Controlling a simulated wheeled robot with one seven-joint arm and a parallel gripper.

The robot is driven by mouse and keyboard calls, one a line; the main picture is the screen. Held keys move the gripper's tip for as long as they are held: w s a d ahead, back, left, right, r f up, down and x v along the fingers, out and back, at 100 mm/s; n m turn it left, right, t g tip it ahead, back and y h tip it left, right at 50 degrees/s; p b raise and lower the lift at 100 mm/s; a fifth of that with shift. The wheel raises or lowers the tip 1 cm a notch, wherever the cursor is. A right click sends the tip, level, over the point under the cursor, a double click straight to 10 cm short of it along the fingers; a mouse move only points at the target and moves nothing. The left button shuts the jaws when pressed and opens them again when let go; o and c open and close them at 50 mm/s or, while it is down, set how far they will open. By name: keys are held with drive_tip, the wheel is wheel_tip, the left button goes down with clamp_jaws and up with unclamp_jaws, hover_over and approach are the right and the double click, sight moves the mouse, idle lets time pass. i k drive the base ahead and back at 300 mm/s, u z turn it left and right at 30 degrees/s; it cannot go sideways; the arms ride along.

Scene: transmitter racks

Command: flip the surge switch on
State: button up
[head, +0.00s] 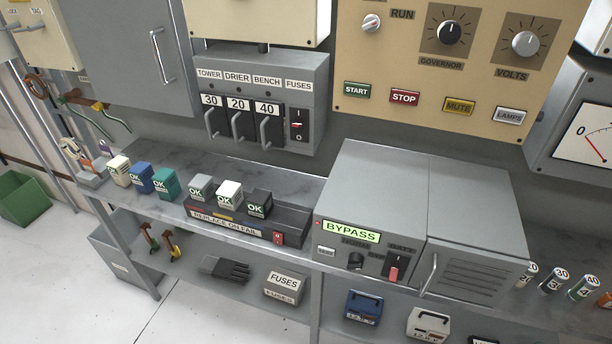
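No label reading "surge" is legible in the head view. A dark strip labelled "REPLACE ON FAIL" (226,224) lies on the grey shelf, with several block modules marked "OK" in or beside it. The grey cabinet (373,200) with a lit green "BYPASS" display (351,231) has a red-tipped switch (395,266). My gripper is not in view.
A tan panel (420,70) with knobs and START, STOP, MUTE and LAMPS buttons hangs above. The lower shelf holds a FUSES box (284,286), a black glove (226,269) and battery-like boxes. A cabinet handle (429,274) sticks out at right. Floor (60,270) is clear at lower left.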

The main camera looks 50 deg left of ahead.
sight(278, 239)
drive_tip(key=u, duration=2.45)
